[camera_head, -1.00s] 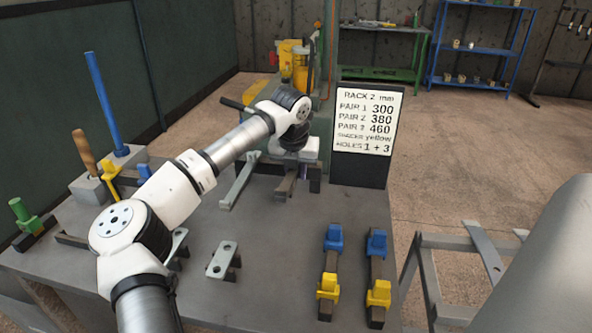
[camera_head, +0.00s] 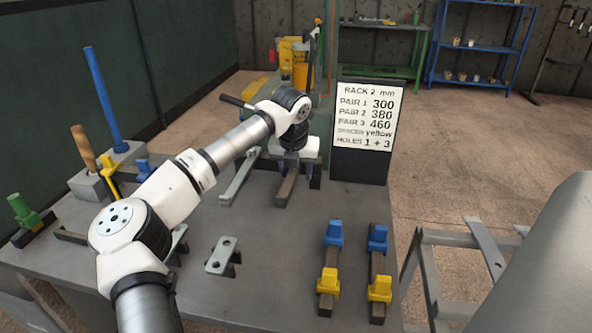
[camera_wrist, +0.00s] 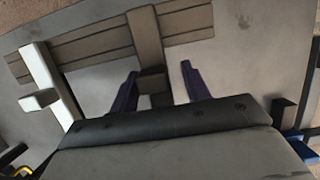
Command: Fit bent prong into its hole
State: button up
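My gripper (camera_head: 298,168) is low over the far middle of the bench. In the wrist view my gripper (camera_wrist: 165,82) has its two purple fingers apart, one on each side of a dark grey bar (camera_wrist: 146,40). A gap shows on the right side of the bar, so the gripper looks open. The near end of this bar shows in the head view (camera_head: 287,188), in front of the gripper. I cannot tell which part is the bent prong, and its hole is hidden or not clear. A plate with two holes (camera_head: 216,266) stands on the bench in front.
A light grey bar (camera_head: 240,178) lies left of the gripper. Two dark bars with blue (camera_head: 333,233) and yellow (camera_head: 379,288) blocks are at right. The rack sign (camera_head: 367,118) stands close behind, right of the gripper. A blue rod (camera_head: 104,98) and wooden handle (camera_head: 84,148) stand at left.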

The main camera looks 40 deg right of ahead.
jog(key=shift+f, duration=0.1)
jog(key=b+v, duration=0.1)
jog(key=v, duration=1.3)
